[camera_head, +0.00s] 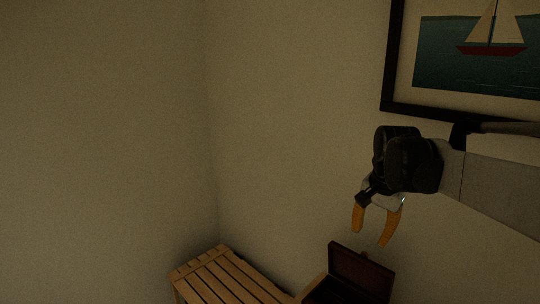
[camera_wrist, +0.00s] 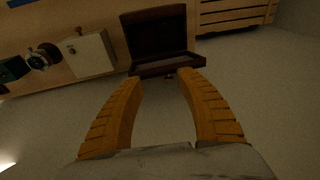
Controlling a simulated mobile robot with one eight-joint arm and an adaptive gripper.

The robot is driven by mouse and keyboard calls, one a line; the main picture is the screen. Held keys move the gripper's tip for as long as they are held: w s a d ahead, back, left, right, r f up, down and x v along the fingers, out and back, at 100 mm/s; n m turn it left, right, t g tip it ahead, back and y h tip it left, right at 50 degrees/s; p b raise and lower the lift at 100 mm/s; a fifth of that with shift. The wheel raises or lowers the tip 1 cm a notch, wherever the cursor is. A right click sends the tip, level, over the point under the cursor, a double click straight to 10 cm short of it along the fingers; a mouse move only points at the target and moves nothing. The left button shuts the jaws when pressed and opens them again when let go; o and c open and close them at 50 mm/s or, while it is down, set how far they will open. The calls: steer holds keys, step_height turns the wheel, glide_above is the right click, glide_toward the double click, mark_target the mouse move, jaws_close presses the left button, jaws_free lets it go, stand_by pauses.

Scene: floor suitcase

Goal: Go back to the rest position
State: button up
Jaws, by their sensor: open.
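My gripper (camera_head: 372,238) hangs in the air in the right half of the head view, with its two orange fingers spread and pointing down. In the wrist view, the gripper (camera_wrist: 161,78) is open, with nothing between the fingers. A dark brown open case (camera_head: 361,273) stands below it in the head view, its lid raised and its lower part cut off by the frame. The case (camera_wrist: 152,27) also shows beyond the fingertips in the wrist view, apart from them. No rest position is marked in view.
A slatted wooden bench (camera_head: 227,279) is at the bottom of the head view. A framed sailboat picture (camera_head: 389,107) hangs close above my arm. The wrist view shows a pale box (camera_wrist: 93,54), a dark round item (camera_wrist: 38,61) and a green item (camera_wrist: 12,70). Space left of my gripper is clear.

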steer(key=s+a+f+n+t+b, duration=0.2)
steer(key=s+a+f+n, duration=0.1)
steer(key=s, duration=0.8)
steer(key=s+a+f+n+t+b, duration=0.1)
steer(key=s+f+n, duration=0.4)
steer(key=s, duration=0.5)
step_height(320, 180, down, 3)
steer(key=shift+s+a+r+n+t+b, duration=0.2)
steer(key=shift+s+a+n+t+b, duration=0.15)
steer(key=shift+a+t, duration=0.6)
